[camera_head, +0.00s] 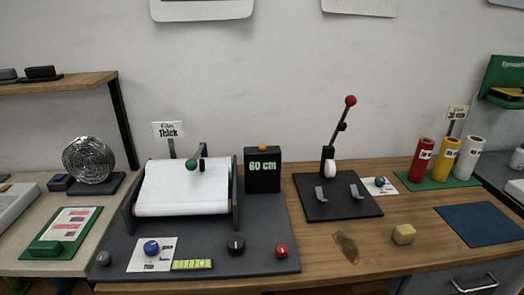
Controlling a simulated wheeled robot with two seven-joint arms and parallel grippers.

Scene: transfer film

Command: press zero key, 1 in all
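No key with a readable "zero" label shows. A black box with a green "60 cm" display (262,167) stands behind the grey machine base, and a yellow button (263,148) sits on its top. On the base in front are a blue knob (151,247) on a white card, a black knob (236,245) and a red knob (281,251). A white film roll (185,190) lies across the machine, with a green ball handle (192,165) above it. Neither of my grippers is in view.
A lever with a red ball (350,101) rises from a black plate (340,207) to the right. Red, yellow and white rolls (445,160) stand on a green mat at the right. A yellowish block (403,234) and a blue mat (478,224) lie at the front right.

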